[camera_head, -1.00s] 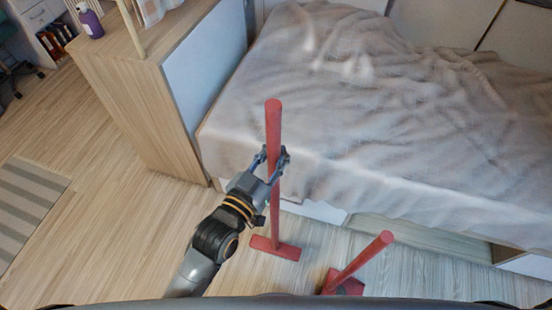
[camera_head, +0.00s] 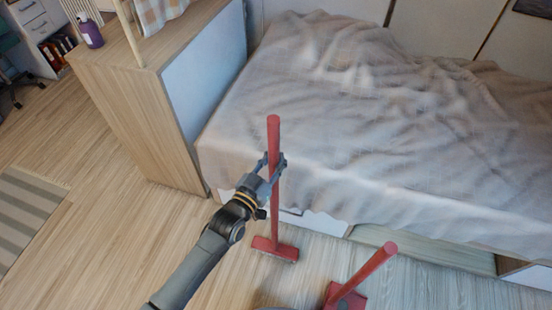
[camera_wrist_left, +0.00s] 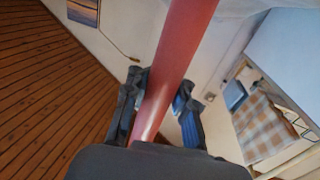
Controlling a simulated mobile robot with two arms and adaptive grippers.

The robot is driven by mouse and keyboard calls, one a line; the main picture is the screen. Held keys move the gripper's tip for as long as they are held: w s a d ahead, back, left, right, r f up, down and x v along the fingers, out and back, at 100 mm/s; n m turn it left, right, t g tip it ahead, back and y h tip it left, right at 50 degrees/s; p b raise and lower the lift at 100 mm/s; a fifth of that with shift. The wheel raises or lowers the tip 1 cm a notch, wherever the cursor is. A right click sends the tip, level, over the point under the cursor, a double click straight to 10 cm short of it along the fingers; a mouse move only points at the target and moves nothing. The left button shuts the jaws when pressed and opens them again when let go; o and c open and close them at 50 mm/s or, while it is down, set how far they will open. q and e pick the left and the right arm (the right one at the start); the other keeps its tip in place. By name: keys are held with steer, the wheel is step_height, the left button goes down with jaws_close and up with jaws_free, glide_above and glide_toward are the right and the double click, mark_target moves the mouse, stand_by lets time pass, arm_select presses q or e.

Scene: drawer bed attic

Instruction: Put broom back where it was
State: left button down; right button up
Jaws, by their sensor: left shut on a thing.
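A red broom (camera_head: 275,205) stands upright in front of the bed, its flat head low at the floor; I cannot tell whether it touches the floor. My left gripper (camera_head: 274,163) is shut around the upper part of its handle. In the left wrist view, the red handle (camera_wrist_left: 178,62) runs between the two fingers of my left gripper (camera_wrist_left: 160,105). A second red long-handled tool (camera_head: 362,272), with a red head at the floor, leans to the right of the broom. My right gripper is not in view.
The bed (camera_head: 350,130) with a crumpled beige cover fills the back right. A wooden cabinet (camera_head: 135,120) stands at the left, with a purple bottle (camera_head: 91,33) on top. Open wooden floor lies at the left, with a striped rug (camera_head: 28,215).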

arm_select(q)
steer(key=shift+r, duration=0.1)
steer(key=c, duration=1.1)
jaws_free()
steer(key=shift+f, duration=0.2)
steer(key=shift+r, duration=0.1)
